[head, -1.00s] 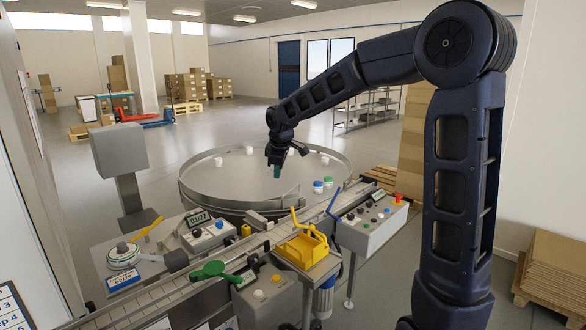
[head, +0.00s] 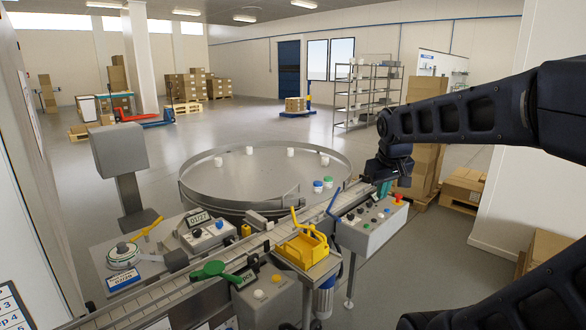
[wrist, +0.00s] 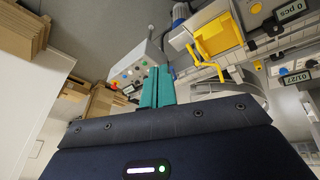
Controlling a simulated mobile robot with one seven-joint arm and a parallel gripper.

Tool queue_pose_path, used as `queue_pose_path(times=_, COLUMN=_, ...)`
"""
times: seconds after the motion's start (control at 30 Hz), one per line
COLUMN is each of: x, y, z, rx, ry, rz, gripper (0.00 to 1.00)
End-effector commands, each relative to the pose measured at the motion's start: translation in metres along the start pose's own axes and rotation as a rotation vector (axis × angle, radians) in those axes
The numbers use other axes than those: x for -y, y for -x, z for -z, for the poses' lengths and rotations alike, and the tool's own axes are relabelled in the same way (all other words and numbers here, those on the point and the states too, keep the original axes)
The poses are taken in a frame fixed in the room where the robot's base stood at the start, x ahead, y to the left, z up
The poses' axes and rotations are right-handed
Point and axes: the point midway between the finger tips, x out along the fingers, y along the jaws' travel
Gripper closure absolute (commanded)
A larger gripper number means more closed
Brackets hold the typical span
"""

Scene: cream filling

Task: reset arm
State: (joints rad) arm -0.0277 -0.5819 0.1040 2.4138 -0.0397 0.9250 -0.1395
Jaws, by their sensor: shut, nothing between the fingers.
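My gripper (head: 383,188) is at the right in the head view, over the far end of the grey control box (head: 372,226). In the wrist view, the two teal fingers of my gripper (wrist: 157,86) lie side by side with nothing between them. My dark arm reaches in from the right edge of the head view. The wrist view also shows the control box (wrist: 137,68) with its buttons, beyond the fingers.
A round steel turntable (head: 235,195) holds several white jars and has blue and green lids near its right rim. A conveyor (head: 165,295) with a yellow fixture (head: 303,250) runs in front. Cardboard boxes (head: 424,165) stand behind my gripper. Open floor lies beyond the turntable.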

Motion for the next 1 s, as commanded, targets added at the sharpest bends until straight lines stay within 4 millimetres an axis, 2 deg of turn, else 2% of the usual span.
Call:
queue_pose_path(times=0.03, x=-0.005, y=0.002, z=-0.016, rx=-0.006, ry=-0.051, rz=0.002, gripper=1.0)
queue_pose_path(times=0.1, x=-0.01, y=0.003, z=-0.035, rx=-0.01, ry=-0.12, rz=0.01, gripper=1.0)
queue_pose_path(times=0.2, x=-0.014, y=0.003, z=-0.058, rx=-0.013, ry=-0.2, rz=0.022, gripper=1.0)
queue_pose_path(times=0.33, x=-0.017, y=0.002, z=-0.076, rx=-0.016, ry=-0.266, rz=0.033, gripper=1.0)
queue_pose_path(times=0.47, x=-0.017, y=0.001, z=-0.082, rx=-0.016, ry=-0.29, rz=0.038, gripper=1.0)
queue_pose_path(times=1.0, x=-0.017, y=0.001, z=-0.082, rx=-0.016, ry=-0.29, rz=0.038, gripper=1.0)
